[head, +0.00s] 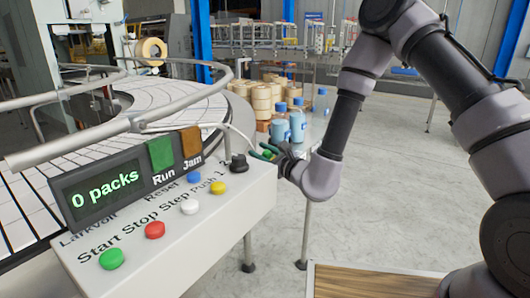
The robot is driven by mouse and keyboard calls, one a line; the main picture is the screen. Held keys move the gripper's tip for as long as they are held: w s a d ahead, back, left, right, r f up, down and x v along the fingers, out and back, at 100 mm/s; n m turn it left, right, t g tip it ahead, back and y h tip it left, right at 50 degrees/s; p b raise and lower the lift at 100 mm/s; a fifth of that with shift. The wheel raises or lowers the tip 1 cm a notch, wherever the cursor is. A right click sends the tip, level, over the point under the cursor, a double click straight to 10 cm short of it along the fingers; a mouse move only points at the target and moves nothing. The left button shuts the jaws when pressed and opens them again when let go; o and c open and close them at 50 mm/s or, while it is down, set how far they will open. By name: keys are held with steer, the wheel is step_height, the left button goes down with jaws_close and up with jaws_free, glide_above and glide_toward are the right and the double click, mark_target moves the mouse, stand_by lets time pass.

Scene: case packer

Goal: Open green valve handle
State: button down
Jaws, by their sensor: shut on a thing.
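The green valve handle (266,154) shows as a small green patch just right of the control box, at the end of my arm. My gripper (263,151) reaches it from the right and is shut on it. The fingers and wrist hide most of the handle, so its angle cannot be told. The valve body is not clear to see.
A control box (190,245) with coloured buttons, a black knob (239,163) and a "0 packs" display (104,190) stands left of my gripper. A curved rail (120,128) borders a conveyor. Blue bottles (297,125) and tape rolls (262,98) stand behind. Floor at right is clear.

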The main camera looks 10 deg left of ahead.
steer(key=shift+s+a+f+m+t+h, duration=0.15)
steer(key=shift+a+f+m+t+h, duration=0.1)
steer(key=shift+m+t+h, duration=0.2)
steer(key=shift+h, duration=0.25)
steer(key=c, duration=0.5)
jaws_free()
steer(key=shift+a, duration=0.1)
steer(key=shift+r+t, duration=0.1)
steer(key=shift+t, duration=0.15)
steer(key=shift+w+r+m, duration=0.25)
steer(key=shift+w, duration=0.05)
